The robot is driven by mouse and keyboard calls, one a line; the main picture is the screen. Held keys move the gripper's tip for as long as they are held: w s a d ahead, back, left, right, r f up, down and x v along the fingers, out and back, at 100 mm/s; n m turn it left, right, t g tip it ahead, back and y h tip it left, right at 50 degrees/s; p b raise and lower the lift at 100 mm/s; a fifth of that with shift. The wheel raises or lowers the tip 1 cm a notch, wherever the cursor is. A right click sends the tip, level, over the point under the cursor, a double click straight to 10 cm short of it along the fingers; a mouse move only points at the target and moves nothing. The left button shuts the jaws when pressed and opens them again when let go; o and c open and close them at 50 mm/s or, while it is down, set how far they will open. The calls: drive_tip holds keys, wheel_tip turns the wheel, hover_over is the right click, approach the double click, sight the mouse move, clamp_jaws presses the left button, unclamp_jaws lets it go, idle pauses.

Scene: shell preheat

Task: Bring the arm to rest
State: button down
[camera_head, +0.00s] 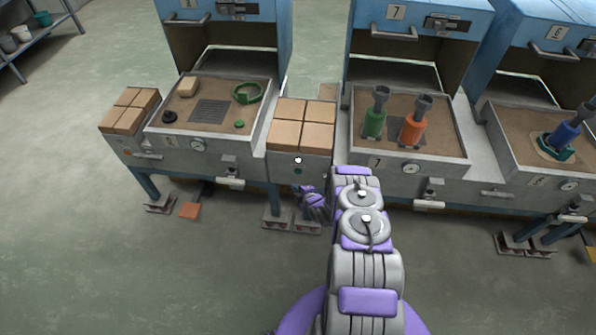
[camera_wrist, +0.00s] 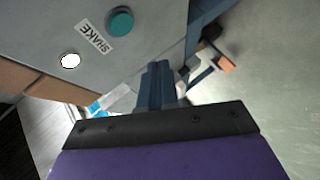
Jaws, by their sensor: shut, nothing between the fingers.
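My arm, purple and grey, reaches forward from the bottom of the head view. My gripper (camera_head: 305,192) is in front of the lower face of the grey cabinet between two machines, just below its buttons. In the wrist view the fingers of my gripper (camera_wrist: 158,72) are together and empty. They point toward the grey panel, where a teal button (camera_wrist: 121,21), a white button (camera_wrist: 70,61) and a "SHAKE" label (camera_wrist: 95,38) show. Whether the fingers touch the panel cannot be told.
Cardboard boxes (camera_head: 303,135) sit atop the cabinet. Machine 7 holds a green tool (camera_head: 376,115) and an orange tool (camera_head: 414,122). A blue tool (camera_head: 565,135) stands at right. Floor at lower left is clear.

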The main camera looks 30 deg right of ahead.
idle(0.8)
